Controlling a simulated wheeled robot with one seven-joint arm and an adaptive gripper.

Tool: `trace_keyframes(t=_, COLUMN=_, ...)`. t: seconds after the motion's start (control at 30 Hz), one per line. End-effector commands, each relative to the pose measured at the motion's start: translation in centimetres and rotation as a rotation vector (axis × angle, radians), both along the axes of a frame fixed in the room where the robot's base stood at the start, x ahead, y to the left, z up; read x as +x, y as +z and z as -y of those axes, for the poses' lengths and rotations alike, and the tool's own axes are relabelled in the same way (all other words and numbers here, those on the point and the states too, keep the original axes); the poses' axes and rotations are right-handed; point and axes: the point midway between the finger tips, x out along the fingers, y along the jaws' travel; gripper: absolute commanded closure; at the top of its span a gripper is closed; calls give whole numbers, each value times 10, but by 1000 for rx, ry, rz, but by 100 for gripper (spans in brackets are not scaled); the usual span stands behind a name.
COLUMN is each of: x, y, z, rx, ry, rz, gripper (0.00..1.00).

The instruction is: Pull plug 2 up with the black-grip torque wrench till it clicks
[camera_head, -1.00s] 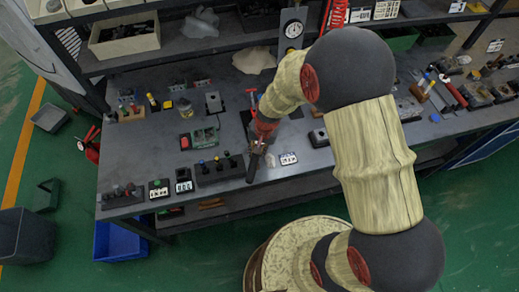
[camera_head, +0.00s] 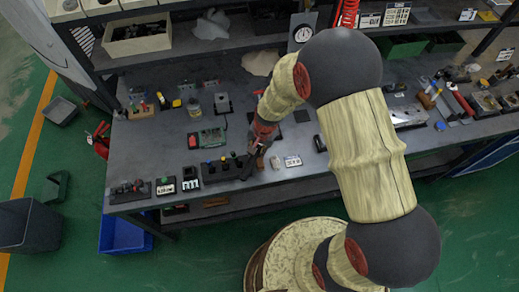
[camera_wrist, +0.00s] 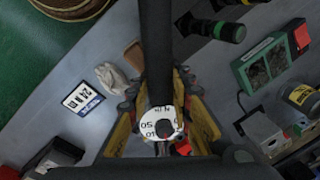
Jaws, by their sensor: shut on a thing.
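My gripper (camera_head: 262,142) is over the front middle of the bench. In the wrist view its yellow-sided fingers (camera_wrist: 163,112) are closed around the torque wrench (camera_wrist: 157,50). The wrench has a long black bar running to the top of that view and a white round dial with numbers (camera_wrist: 161,123). In the head view its dark bar (camera_head: 248,168) points down and left towards a black block with several knobs (camera_head: 218,172). Black stubs with green bands (camera_wrist: 215,28) show beside the bar in the wrist view. I cannot tell which is plug 2, nor whether the wrench touches one.
A white label card (camera_head: 292,161) lies right of the wrench. A green box (camera_head: 210,137) and a jar (camera_head: 193,107) stand behind the block. Tools and parts crowd the right of the bench (camera_head: 455,100). A shelf with a bin (camera_head: 137,37) is at the back.

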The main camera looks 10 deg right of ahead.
Motion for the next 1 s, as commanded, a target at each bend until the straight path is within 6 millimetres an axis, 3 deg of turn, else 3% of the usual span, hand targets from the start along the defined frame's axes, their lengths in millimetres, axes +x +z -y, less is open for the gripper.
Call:
trace_keyframes(t=0.47, x=2, y=1, z=-1, rx=1, ry=-12, rz=4, gripper=100)
trace_keyframes(t=1.0, x=-9, y=0, z=17, rx=1, ry=123, rz=4, gripper=100)
